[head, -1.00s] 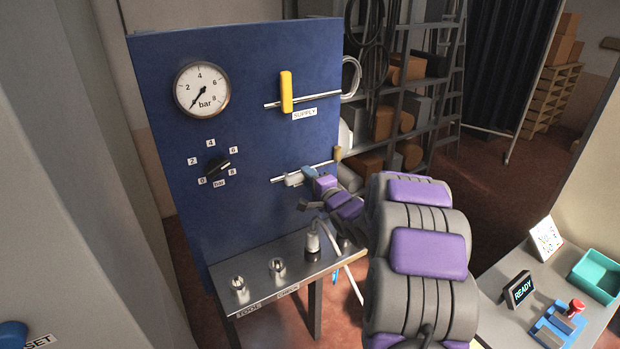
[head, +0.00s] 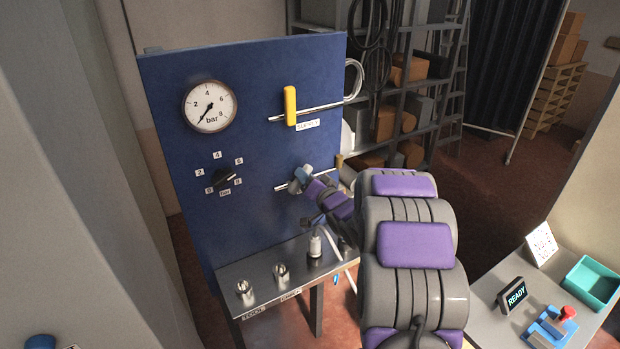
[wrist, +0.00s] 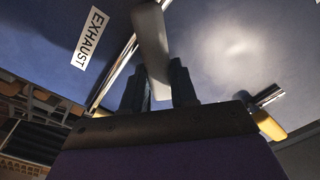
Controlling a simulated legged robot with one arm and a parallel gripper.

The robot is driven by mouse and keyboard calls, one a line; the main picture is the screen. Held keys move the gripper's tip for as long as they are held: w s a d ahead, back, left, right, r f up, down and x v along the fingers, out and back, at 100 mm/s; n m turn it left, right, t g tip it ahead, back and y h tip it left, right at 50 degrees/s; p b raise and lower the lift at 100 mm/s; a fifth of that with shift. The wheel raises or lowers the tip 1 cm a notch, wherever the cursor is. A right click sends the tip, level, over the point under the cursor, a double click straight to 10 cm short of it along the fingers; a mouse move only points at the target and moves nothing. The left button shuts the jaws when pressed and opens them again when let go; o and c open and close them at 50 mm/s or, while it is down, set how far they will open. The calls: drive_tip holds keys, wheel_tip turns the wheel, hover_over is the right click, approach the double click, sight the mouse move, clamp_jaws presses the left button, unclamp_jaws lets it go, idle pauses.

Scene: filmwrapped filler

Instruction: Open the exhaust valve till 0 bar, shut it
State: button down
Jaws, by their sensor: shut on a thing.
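The exhaust valve handle (wrist: 152,40) is a pale grey lever between my fingers in the wrist view. My gripper (wrist: 158,88) is shut on it. The handle stands at an angle to the thin metal pipe behind it. The white EXHAUST label (wrist: 90,38) is beside the pipe. In the head view my gripper (head: 303,177) is at the lower pipe on the blue panel (head: 250,150) and hides most of the handle. The pressure gauge (head: 210,105) has its needle pointing to the lower left, near the 0 end.
The yellow supply handle (head: 290,106) stands upright across the upper pipe. A black regulator knob (head: 227,178) is on the panel's left. A metal shelf (head: 262,268) with fittings juts out below. At right, a table bears a READY display (head: 513,295) and a teal bin (head: 590,283).

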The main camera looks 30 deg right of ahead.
drive_tip(key=a+n, duration=0.1)
drive_tip(key=n, duration=0.1)
drive_tip(key=a+n+b, duration=0.1)
drive_tip(key=n, duration=0.2)
drive_tip(key=shift+s+a+r, duration=0.1)
drive_tip(key=shift+a, duration=0.05)
drive_tip(key=shift+a+n+b, duration=0.3)
drive_tip(key=shift+n, duration=0.45)
drive_tip(key=shift+a+n+b, duration=0.25)
drive_tip(key=shift+a+n, duration=0.05)
drive_tip(key=shift+n, duration=0.45)
drive_tip(key=c, duration=1.3)
unclamp_jaws()
drive_tip(key=shift+o, duration=2.1)
drive_tip(key=shift+r, duration=0.25)
